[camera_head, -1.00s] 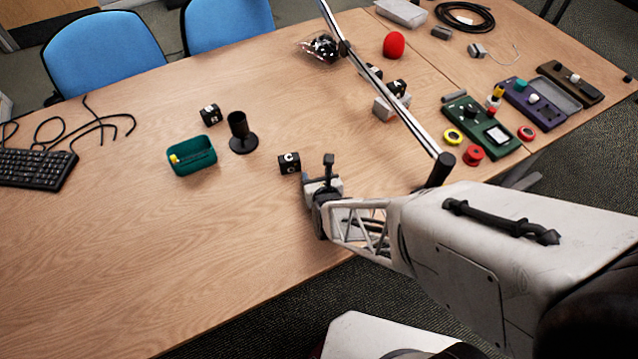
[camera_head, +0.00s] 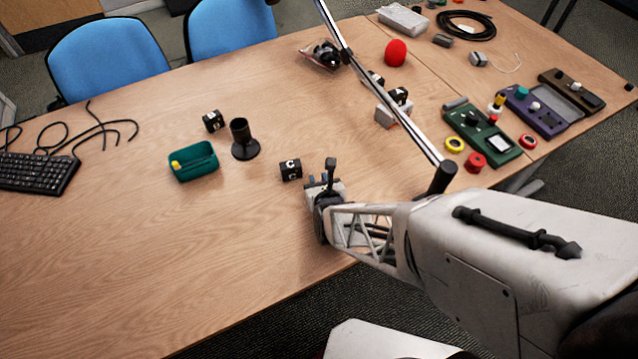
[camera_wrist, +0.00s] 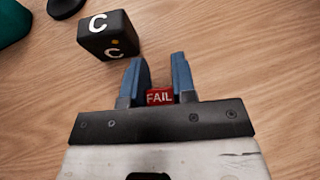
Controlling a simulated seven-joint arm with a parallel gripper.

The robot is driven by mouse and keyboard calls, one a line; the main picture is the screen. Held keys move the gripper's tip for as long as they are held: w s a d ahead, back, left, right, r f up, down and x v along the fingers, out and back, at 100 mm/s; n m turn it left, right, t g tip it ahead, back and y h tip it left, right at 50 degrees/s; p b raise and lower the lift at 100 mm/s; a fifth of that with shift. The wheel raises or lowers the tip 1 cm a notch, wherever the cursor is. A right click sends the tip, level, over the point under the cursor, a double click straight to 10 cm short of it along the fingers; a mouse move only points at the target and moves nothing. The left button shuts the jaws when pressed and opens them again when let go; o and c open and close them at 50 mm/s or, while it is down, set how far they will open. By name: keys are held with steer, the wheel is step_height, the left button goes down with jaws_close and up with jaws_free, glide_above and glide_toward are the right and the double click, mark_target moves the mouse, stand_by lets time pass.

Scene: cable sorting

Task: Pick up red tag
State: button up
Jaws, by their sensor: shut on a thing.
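In the wrist view a red tag (camera_wrist: 160,97) with the white word FAIL sits between the two blue fingers of my gripper (camera_wrist: 160,72). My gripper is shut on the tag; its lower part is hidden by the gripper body. In the head view my gripper (camera_head: 318,182) is low over the table near its front edge. The red tag cannot be made out there.
A black cube marked C (camera_head: 290,170) stands close to the gripper, also in the wrist view (camera_wrist: 110,38). A green bin (camera_head: 193,162) and a black cup (camera_head: 243,140) stand further left. The front-left table is clear.

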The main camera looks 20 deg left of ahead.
step_height(320, 180, up, 2)
steer(key=shift+r, duration=0.2)
steer(key=s+d, duration=0.3)
steer(key=s, duration=0.1)
steer(key=s+d+r, duration=0.1)
steer(key=s+d, duration=0.2)
steer(key=s, duration=0.1)
steer(key=s+d, duration=0.3)
steer(key=s, duration=0.2)
steer(key=shift+d+r, duration=0.15)
steer(key=shift+d, duration=0.1)
